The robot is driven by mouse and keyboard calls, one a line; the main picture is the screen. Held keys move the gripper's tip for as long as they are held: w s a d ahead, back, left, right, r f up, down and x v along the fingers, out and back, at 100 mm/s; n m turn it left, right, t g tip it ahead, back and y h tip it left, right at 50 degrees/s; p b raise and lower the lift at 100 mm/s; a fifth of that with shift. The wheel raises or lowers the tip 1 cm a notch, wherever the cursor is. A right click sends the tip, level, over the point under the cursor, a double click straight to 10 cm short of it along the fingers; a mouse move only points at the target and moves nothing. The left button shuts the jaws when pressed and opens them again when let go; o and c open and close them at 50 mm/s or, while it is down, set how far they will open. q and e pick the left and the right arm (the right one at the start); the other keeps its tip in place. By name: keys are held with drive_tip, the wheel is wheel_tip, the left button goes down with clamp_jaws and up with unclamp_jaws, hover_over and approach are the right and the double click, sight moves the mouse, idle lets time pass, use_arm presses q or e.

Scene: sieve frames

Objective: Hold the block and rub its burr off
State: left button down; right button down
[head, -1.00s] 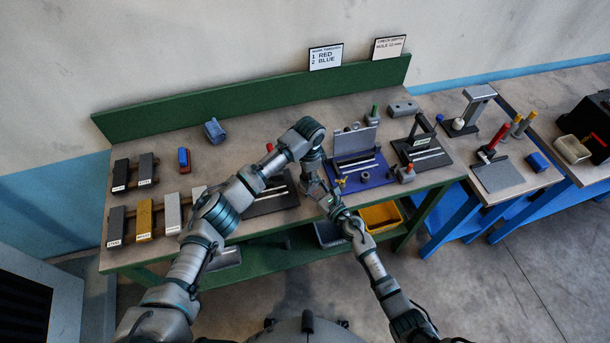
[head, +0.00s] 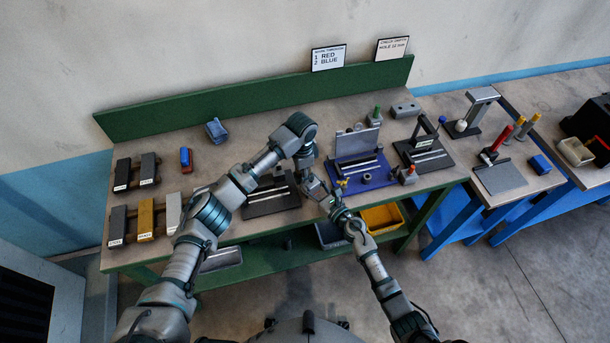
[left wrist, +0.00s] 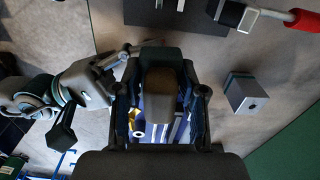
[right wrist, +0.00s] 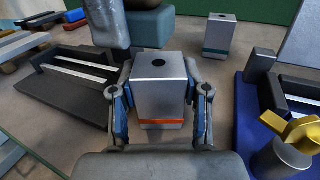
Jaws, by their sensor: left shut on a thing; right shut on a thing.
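A silver block (right wrist: 160,85) with a dark hole in its top and an orange band low on its side is in the right wrist view. My right gripper (right wrist: 160,97) is shut on it, one finger at each side. My left gripper (left wrist: 160,100) is shut on a dark teal and brownish pad-like thing (left wrist: 160,80). A teal piece (right wrist: 151,26), perhaps this pad, shows just behind the block in the right wrist view; I cannot tell whether they touch. In the head view both hands are close together at the bench's front. I cannot make out the burr.
A second silver block (right wrist: 219,34) with a teal band stands behind on the bench. A blue fixture (head: 367,178) and dark slotted fixtures (head: 270,198) are close by. Steel and brass bars (head: 145,218) lie at the left. A yellow bin (head: 382,217) is below the bench.

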use_arm(q)
drive_tip(key=a+r, duration=0.4)
drive_tip(key=r, duration=0.1)
drive_tip(key=shift+r, duration=0.35)
use_arm(e)
drive_tip(key=shift+c, duration=2.4)
unclamp_jaws()
drive_tip(key=v, duration=1.2)
drive_tip(key=shift+w+d, duration=0.1)
